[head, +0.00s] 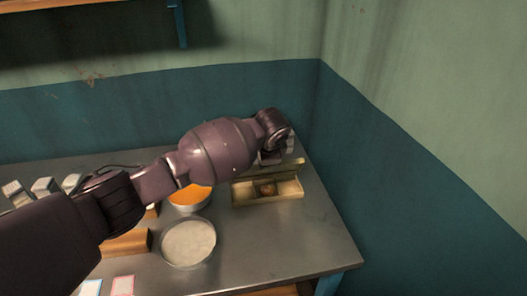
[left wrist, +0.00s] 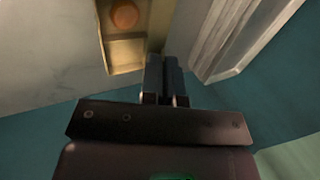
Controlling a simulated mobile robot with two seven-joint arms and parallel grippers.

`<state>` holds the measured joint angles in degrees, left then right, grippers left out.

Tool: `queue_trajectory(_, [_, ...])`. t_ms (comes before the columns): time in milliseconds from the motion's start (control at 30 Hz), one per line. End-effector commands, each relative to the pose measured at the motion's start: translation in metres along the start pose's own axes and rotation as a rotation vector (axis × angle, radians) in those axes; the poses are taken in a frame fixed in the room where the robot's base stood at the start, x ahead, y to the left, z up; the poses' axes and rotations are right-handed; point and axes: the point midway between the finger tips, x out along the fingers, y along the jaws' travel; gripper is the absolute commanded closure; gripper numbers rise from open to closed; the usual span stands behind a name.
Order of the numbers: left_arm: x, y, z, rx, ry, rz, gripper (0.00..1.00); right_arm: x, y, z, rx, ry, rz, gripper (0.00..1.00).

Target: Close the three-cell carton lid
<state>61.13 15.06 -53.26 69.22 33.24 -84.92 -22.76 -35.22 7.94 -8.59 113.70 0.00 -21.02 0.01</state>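The olive-yellow carton (head: 285,192) sits on the metal table near its back right corner. A brown round item (head: 267,189) lies in it; this also shows in the left wrist view (left wrist: 124,15). The carton's lid (head: 288,167) stands raised along the back edge, partly covered by my left gripper (head: 272,159). That gripper is behind and above the lid. In the left wrist view its two fingers (left wrist: 164,70) are together with nothing visible between them, close beside the carton (left wrist: 124,54). Whether they touch the lid cannot be told. My right gripper is not in view.
A bowl of orange contents (head: 190,196) and a round dish of pale contents (head: 188,243) stand left of the carton. A wooden block (head: 127,243) is further left. The wall is close behind. The table's front right is clear.

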Motion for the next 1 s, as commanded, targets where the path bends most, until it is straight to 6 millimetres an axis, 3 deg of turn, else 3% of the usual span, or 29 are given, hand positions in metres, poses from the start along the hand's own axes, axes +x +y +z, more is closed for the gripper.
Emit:
queue_trajectory(33, [-0.006, 0.003, -0.002, 0.004, 0.003, -0.041, 1.00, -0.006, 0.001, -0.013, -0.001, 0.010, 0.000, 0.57])
queue_trajectory(200, [-0.002, 0.018, -0.002, 0.004, 0.003, -0.187, 1.00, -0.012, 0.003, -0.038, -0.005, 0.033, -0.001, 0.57])
queue_trajectory(433, [0.008, 0.041, -0.003, 0.003, 0.005, -0.381, 1.00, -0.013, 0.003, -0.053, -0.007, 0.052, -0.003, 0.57])
queue_trajectory(633, [0.020, 0.060, -0.003, 0.002, 0.004, -0.548, 1.00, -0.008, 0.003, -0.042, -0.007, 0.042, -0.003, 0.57])
queue_trajectory(1000, [0.044, 0.087, -0.002, 0.000, 0.002, -0.843, 1.00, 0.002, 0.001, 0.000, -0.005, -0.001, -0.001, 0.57])
